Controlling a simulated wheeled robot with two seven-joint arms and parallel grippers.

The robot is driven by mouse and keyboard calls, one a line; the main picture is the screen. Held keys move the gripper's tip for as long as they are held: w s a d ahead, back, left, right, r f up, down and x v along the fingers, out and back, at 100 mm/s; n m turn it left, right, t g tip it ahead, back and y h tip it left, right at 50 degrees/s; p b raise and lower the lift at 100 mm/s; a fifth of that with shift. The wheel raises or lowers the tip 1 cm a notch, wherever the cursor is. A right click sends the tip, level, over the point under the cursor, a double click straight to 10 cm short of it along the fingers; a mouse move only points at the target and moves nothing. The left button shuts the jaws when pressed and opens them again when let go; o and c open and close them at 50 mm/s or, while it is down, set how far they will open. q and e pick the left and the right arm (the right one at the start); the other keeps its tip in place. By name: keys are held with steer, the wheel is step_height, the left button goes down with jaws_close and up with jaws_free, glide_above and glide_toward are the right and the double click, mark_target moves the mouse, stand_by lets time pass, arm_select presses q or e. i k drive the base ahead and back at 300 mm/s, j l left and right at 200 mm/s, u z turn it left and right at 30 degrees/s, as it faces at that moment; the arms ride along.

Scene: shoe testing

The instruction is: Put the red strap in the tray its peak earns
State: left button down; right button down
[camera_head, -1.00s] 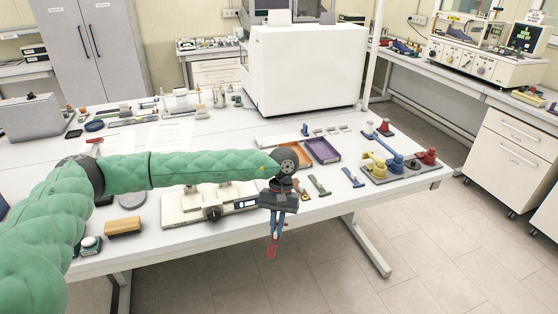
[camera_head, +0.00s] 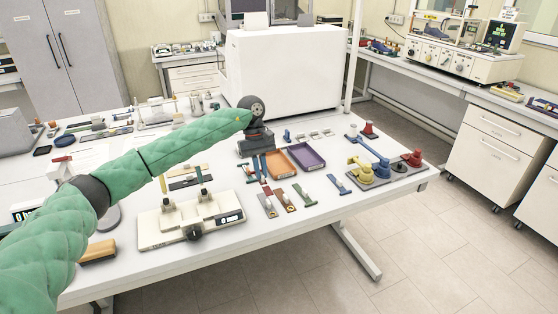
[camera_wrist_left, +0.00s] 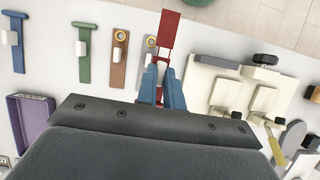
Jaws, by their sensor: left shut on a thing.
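The red strap (camera_wrist_left: 167,32) is held between the blue fingers of my left gripper (camera_wrist_left: 161,68) and sticks out beyond the fingertips in the left wrist view. In the head view my left gripper (camera_head: 260,168) points down over the table, just left of the orange tray (camera_head: 278,166). The purple tray (camera_head: 306,156) lies right of the orange one; its edge also shows in the left wrist view (camera_wrist_left: 26,124). The cream tester (camera_head: 165,232) with two clamps and a small display stands front left of the gripper. My right gripper is not in view.
A brown strap (camera_head: 285,201), a green strap (camera_head: 304,195) and a blue strap (camera_head: 340,184) lie in front of the trays. Yellow, blue and red fixtures (camera_head: 375,168) stand at the right. A large white cabinet (camera_head: 285,70) stands behind.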

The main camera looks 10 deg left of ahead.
mark_target(277, 165)
steer(key=i, duration=1.25)
